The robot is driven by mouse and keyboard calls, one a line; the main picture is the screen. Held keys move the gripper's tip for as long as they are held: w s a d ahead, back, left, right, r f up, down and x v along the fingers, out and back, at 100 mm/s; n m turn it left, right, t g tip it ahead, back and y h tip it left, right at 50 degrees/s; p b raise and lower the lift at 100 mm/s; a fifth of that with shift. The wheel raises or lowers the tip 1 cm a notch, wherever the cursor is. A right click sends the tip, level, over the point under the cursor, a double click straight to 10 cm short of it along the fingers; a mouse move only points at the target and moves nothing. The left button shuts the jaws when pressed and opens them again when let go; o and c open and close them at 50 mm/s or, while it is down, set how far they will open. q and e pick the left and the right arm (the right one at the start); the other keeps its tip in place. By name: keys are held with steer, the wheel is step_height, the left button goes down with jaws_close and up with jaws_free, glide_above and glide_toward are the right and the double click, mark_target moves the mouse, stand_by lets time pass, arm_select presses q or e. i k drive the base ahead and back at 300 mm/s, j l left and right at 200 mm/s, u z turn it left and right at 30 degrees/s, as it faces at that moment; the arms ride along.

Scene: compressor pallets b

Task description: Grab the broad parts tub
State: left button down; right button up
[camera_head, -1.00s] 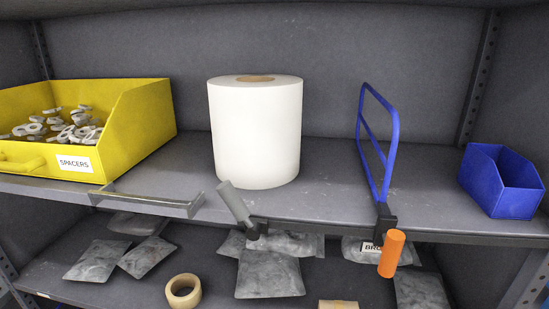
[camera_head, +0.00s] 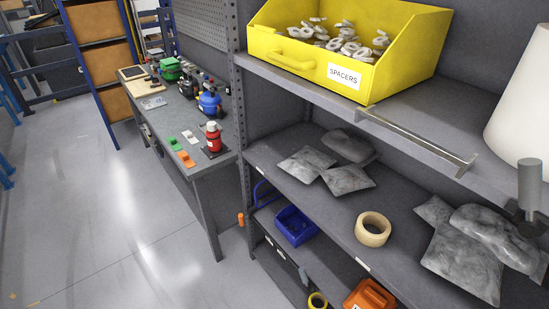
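A broad yellow parts tub (camera_head: 390,40) with a "SPACERS" label stands on the upper shelf, at the upper right of the head view. It has a low front with a yellow handle (camera_head: 282,58) and holds several pale metal spacers. A smaller blue tub (camera_head: 296,226) sits on a lower shelf. Neither of my grippers is in the head view, and nothing is seen touching the yellow tub.
A metal rail (camera_head: 425,143) lies along the upper shelf edge, right of the tub. A white roll (camera_head: 522,105) stands at the right edge. Grey bags and a tape roll (camera_head: 373,229) lie on the shelf below. A workbench (camera_head: 200,125) stands left; the floor (camera_head: 100,210) beyond is clear.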

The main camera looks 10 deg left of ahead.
mark_target(297, 228)
steer(key=i+j+z, duration=0.3)
steer(key=i+j, duration=0.15)
steer(key=i+j+z, duration=0.1)
steer(key=j, duration=0.25)
steer(key=i+j+z, duration=0.3)
steer(key=j, duration=0.4)
steer(key=i+j+z, duration=0.25)
steer(key=i+j, duration=0.15)
steer(key=j, duration=0.3)
steer(key=i+j+z, duration=0.15)
steer(key=j, duration=0.25)
steer(key=k, duration=0.05)
